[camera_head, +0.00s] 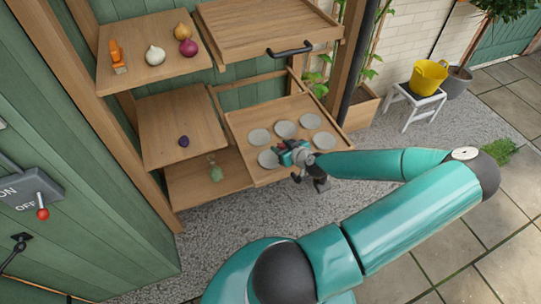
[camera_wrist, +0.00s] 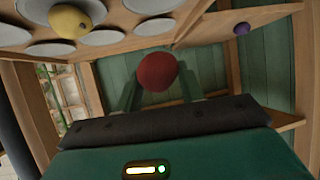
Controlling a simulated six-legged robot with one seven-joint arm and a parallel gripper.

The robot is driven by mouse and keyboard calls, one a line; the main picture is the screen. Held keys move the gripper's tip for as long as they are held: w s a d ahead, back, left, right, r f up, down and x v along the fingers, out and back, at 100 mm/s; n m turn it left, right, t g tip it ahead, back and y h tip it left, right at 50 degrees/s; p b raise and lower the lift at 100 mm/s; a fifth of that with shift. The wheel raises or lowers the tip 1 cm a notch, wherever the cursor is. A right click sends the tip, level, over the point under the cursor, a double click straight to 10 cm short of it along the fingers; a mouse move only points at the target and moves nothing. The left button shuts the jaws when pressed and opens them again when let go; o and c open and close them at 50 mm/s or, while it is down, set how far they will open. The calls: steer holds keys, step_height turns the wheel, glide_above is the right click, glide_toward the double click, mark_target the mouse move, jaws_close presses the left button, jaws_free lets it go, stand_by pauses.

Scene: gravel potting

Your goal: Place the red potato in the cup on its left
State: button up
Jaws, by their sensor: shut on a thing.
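The red potato (camera_wrist: 158,71) is between the fingers of my gripper (camera_wrist: 158,88) in the wrist view, and the gripper is shut on it. In the head view my gripper (camera_head: 293,156) is at the front edge of the pulled-out wooden tray (camera_head: 240,121); the potato is too small to make out clearly there. The tray bears several round, shallow grey cups, such as the front left cup (camera_head: 268,159) and the back left cup (camera_head: 259,137). A yellow potato (camera_wrist: 70,21) sits on one grey cup in the wrist view. My gripper hides part of the tray's front.
A purple item (camera_head: 184,141) lies on the shelf to the left. A glass bottle (camera_head: 215,168) stands below. Another tray (camera_head: 262,28) with a black handle (camera_head: 290,49) sticks out above.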

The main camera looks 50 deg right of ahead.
steer(key=w+f, duration=0.5)
steer(key=shift+f, duration=0.3)
steer(key=shift+w+f, duration=0.15)
steer(key=shift+f, duration=1.65)
steer(key=o, duration=0.7)
steer(key=shift+o, duration=0.2)
steer(key=shift+r, duration=0.1)
